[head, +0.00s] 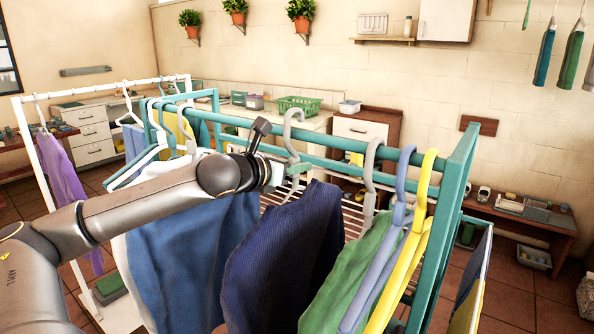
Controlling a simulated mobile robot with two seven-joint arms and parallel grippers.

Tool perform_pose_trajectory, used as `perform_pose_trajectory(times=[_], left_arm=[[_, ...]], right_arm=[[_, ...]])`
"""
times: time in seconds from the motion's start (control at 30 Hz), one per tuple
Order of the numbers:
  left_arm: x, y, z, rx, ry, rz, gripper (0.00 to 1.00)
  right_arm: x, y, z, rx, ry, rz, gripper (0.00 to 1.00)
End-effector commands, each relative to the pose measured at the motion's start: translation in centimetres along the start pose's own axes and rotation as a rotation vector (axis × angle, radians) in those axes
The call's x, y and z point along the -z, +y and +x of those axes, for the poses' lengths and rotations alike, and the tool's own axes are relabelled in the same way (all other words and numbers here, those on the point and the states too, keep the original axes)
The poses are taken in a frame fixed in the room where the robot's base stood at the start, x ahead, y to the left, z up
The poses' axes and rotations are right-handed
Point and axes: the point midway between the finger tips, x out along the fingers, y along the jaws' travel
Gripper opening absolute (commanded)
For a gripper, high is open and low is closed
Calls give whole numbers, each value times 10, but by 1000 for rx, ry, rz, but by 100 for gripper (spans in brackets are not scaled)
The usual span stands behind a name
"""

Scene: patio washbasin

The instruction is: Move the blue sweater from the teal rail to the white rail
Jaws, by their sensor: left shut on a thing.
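The dark blue knitted sweater (285,258) hangs from a grey hanger (292,125) at the middle of the teal rail (335,140). The hanger's hook rises above the front teal bar; I cannot tell whether it still rests on it. My left gripper (288,170) reaches in from the left and is shut on this hanger, just below the hook. The hanger's lower part is hidden by the gripper and the sweater. The white rail (100,90) stands behind at the left. My right gripper is not in view.
A lighter blue garment (200,262) hangs left of the sweater, under my arm.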

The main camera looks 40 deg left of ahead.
Motion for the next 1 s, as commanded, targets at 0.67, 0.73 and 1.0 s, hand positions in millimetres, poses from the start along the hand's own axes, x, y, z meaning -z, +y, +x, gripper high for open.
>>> perform_pose_trajectory(times=[0.67,0.73,1.0], left_arm=[[7,-1,-34,3,-8,-3,0],[10,-1,-44,3,-7,-2,0],[18,0,-85,-1,-6,0,0]], right_arm=[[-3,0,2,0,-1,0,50],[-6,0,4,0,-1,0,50],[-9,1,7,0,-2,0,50]])
